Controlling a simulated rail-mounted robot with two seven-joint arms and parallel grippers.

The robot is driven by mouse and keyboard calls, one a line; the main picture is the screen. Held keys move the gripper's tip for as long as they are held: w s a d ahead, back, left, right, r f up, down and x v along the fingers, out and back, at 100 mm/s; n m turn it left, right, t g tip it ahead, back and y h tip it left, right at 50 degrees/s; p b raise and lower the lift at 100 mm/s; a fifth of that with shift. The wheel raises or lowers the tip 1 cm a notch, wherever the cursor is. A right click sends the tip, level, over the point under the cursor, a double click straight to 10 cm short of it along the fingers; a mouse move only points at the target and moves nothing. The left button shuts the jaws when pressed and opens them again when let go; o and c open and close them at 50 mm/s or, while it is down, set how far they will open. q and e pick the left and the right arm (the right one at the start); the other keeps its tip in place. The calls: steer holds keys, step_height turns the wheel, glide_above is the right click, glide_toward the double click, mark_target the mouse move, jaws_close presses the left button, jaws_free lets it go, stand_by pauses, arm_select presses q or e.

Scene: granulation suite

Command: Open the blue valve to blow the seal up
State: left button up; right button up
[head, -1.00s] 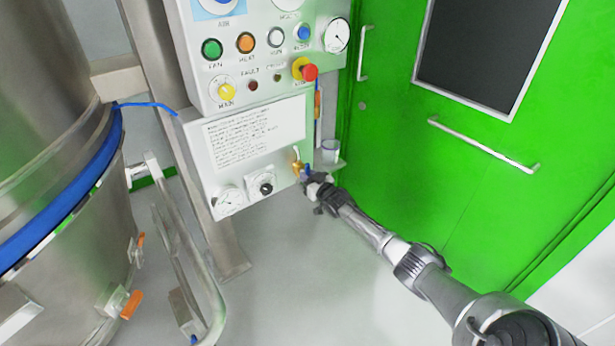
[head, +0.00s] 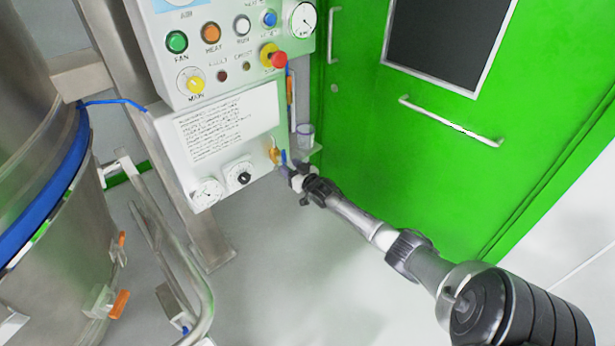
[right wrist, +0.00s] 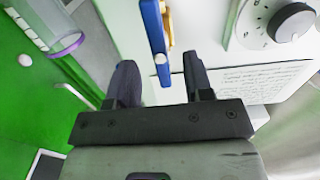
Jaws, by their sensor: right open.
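The blue valve is a small brass valve (head: 274,151) with a blue lever, low on the right edge of the white control panel. In the right wrist view the blue lever (right wrist: 156,32) stands lengthwise, in line with the gap between my fingers, with brass (right wrist: 168,22) behind it. My right gripper (head: 291,172) is just below and right of the valve in the head view. Its two dark fingers (right wrist: 160,80) are apart, with nothing clamped between them. I cannot tell whether a finger touches the lever. My left gripper is not in view.
A gauge (head: 207,191) and a black knob (head: 243,176) sit left of the valve. A clear cup (head: 305,136) stands on a small shelf to its right. The red stop button (head: 279,60) is above. A steel vessel (head: 40,230) stands left; a green door (head: 400,150) is right.

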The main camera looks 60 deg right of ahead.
steer(key=p+v, duration=0.3)
steer(key=v, duration=0.7)
steer(key=shift+p, duration=0.4)
